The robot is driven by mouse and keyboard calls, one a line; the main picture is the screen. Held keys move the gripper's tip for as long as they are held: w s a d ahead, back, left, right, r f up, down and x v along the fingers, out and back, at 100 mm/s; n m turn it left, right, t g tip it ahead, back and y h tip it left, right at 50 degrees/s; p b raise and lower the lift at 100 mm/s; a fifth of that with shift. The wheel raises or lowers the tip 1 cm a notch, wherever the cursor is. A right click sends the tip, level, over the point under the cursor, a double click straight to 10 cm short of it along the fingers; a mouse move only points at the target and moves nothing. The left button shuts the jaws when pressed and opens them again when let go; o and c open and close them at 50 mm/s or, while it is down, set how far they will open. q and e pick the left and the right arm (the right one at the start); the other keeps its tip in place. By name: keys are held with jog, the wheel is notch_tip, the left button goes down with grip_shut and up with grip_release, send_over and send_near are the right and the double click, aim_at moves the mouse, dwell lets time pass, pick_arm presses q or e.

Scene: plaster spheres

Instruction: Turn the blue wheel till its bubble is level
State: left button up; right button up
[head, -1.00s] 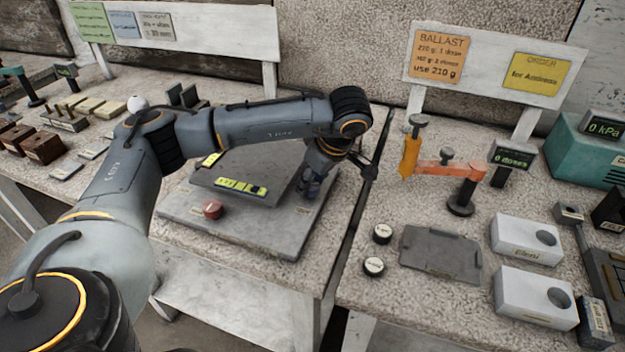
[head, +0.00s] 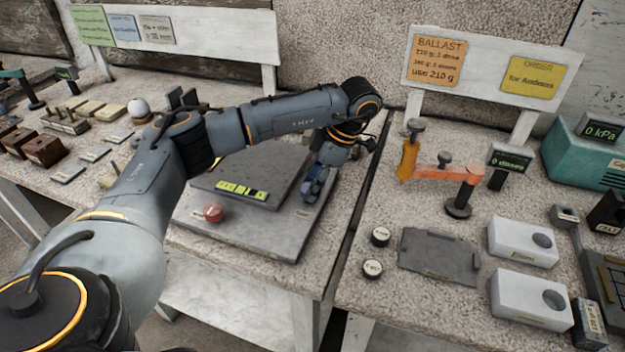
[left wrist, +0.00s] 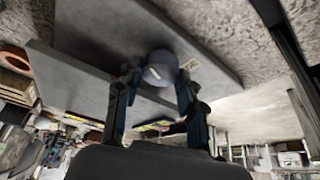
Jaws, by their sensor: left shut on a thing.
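A grey levelling plate (head: 270,238) lies on the left bench with a smaller raised slab on it. A yellow-green bubble vial (head: 242,190) lies along the slab's front; its bubble is too small to read. A red wheel (head: 214,212) stands at the plate's front left. My left gripper (head: 312,192) points down at the plate's right side, around the blue wheel, which it mostly hides in the head view. In the left wrist view its fingers are shut on the round, grey-blue wheel (left wrist: 160,68), which has a pale mark. My right gripper is out of view.
My left arm crosses above the slab and hides its back left part. The white ball (head: 138,107) and several small blocks stand left of the plate. A gap separates this bench from the right one, which holds an orange-armed device (head: 440,172) and white blocks (head: 523,242).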

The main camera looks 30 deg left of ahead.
pick_arm(q)
jog(key=n+h+p, duration=0.1)
jog(key=n, duration=0.2)
jog(key=n+g+h+p, duration=0.1)
jog(key=n, duration=0.2)
jog(key=shift+w+a+r+n+g, duration=0.1)
jog(key=shift+a+n+g, duration=0.05)
jog(key=shift+n+g, duration=0.15)
jog(key=n+h+p, duration=0.2)
jog(key=n, duration=0.4)
jog(key=shift+a, duration=0.15)
jog(key=shift+n+h+p, duration=0.3)
jog(key=o, duration=1.2)
jog(key=shift+w, duration=0.1)
jog(key=shift+v, duration=3.9)
jog(key=shift+w, duration=0.1)
